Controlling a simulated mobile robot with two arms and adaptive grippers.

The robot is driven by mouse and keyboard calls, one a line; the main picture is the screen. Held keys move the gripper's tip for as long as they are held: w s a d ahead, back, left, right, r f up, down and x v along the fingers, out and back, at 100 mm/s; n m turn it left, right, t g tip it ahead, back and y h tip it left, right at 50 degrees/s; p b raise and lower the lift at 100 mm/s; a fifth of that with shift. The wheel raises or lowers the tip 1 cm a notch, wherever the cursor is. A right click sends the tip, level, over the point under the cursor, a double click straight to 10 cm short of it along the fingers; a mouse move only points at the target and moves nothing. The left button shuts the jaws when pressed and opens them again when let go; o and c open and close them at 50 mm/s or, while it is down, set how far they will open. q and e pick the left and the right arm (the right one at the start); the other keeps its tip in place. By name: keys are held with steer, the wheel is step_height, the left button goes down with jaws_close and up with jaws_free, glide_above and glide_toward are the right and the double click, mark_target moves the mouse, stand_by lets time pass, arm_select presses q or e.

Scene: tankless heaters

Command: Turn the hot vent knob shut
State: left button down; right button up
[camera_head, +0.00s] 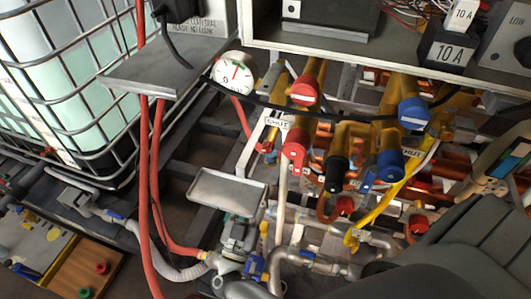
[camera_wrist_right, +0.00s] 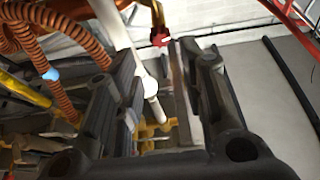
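I cannot tell from the frames which red knob is the hot vent. In the right wrist view my right gripper (camera_wrist_right: 160,75) is open, its dark fingers apart. A white pipe (camera_wrist_right: 125,45) and a small red part (camera_wrist_right: 160,37) show beyond and between the fingers. No contact with a knob is visible. My left gripper is in neither view.
Blue knobs (camera_head: 413,112) and a black knob (camera_head: 337,172) stand close right of the red ones. A round gauge (camera_head: 233,73), a black cable and a metal shelf (camera_head: 150,72) are to the left. Orange corrugated hoses (camera_wrist_right: 85,40) crowd the right wrist view's left side.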

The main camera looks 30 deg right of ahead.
mark_target(267, 152)
steer(key=p+x, duration=0.2)
steer(key=x, duration=0.7)
steer(key=shift+r, duration=0.1)
steer(key=shift+w+d+r, duration=0.2)
steer(key=shift+w+d, duration=0.25)
steer(key=shift+d, duration=0.1)
